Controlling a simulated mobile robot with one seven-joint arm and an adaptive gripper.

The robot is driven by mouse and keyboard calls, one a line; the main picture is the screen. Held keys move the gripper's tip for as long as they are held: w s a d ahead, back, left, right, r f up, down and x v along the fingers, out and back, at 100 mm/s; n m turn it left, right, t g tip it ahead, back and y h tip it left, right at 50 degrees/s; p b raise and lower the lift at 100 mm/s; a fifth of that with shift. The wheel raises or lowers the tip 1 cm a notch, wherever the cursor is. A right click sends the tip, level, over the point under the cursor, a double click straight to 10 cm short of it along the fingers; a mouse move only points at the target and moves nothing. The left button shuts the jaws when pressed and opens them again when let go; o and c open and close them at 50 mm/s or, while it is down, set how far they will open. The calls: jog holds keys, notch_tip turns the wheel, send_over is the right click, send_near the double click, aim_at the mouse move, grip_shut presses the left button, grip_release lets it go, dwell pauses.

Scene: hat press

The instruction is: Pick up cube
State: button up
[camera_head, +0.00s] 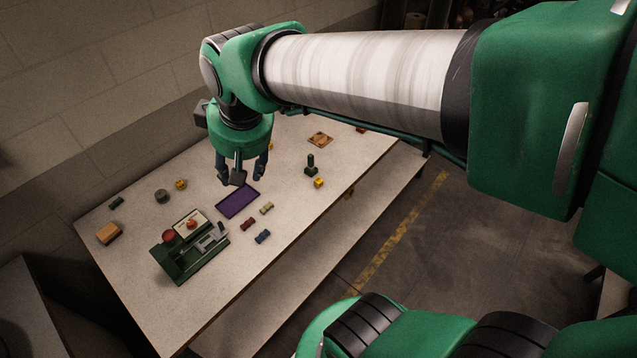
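Several small yellow blocks are on the table (330,210), and I cannot tell which is the task's cube. One yellow block (181,184) is left of my gripper, beside a grey-green round piece. Another yellow block (318,183) is to the right, near a dark green upright piece. A third yellow bit (270,147) shows just right of my gripper, partly hidden. My gripper (241,176) points down above the table, near the purple tray's far end. Its fingers are spread apart, and I see nothing held between them.
The purple tray (239,204) lies flat and looks empty. A green press-like device (186,266) with red parts stands at the front left. An orange-brown block (108,233) and several small coloured pieces lie around. A wall runs behind the table. The table's right part has bare room.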

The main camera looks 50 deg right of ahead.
jog(key=w+d+f+g, duration=0.1)
jog(key=w+d+f, duration=0.3)
jog(key=w+d, duration=0.3)
jog(key=g+p, duration=0.2)
jog(key=g, duration=0.1)
send_over(319, 181)
notch_tip(319, 181, down, 25)
jog(key=shift+s+r+m+y, duration=0.1)
jog(key=shift+r+m+y, duration=0.2)
jog(key=shift+m, duration=0.1)
jog(key=shift+f+b, duration=0.2)
jog(key=shift+b, duration=0.1)
jog(key=shift+f+b, duration=0.5)
jog(key=shift+f, duration=3.65)
